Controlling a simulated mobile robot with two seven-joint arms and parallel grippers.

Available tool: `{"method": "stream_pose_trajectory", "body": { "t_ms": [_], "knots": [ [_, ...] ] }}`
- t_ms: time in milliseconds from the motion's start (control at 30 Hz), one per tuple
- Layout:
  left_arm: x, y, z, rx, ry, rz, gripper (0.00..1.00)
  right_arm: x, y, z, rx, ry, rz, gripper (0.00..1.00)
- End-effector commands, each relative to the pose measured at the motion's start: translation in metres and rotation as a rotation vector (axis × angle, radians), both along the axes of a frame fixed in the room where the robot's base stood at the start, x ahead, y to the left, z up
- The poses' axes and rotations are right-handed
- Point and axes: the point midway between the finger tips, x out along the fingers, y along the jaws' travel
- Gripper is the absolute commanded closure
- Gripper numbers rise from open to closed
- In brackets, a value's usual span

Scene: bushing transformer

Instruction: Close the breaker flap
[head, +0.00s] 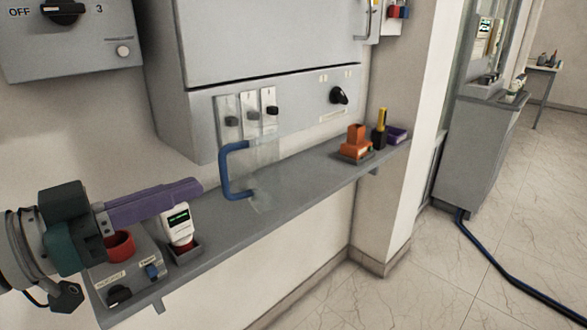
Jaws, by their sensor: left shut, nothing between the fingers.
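The breaker flap (264,165) is a clear pane with a blue handle (226,172). It hangs down below the breaker switches (251,113), which are uncovered on the grey cabinet's lower panel. The flap's lower part reaches over the shelf. My left gripper (194,188) has purple fingers, which are shut and empty. It points right from the left side of the view, above the shelf's near end, and its tips are a short way left of the blue handle, apart from it. My right gripper is not in view.
On the narrow grey shelf (300,182), a white handheld device (180,228) and a grey box with a red ring (119,246) sit below my left gripper. An orange item (356,142) and a yellow-black tool (380,130) stand at the far end. The middle shelf is clear.

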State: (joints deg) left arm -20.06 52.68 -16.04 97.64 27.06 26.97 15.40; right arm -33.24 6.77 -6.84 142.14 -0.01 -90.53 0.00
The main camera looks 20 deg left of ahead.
Motion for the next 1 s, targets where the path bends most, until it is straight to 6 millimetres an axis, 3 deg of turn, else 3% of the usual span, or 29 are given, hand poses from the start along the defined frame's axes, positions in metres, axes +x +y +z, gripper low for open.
{"method": "stream_pose_trajectory", "body": {
  "t_ms": [300,767,1000],
  "knots": [
    [0.023,-0.011,0.0,0.0,-0.001,0.0,1.0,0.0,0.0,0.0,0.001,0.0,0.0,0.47],
    [0.024,-0.012,0.0,-0.001,0.0,0.005,1.0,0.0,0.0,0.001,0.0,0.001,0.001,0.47],
    [0.027,-0.018,0.003,-0.007,0.001,0.065,1.0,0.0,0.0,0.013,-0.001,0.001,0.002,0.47]
  ]
}}
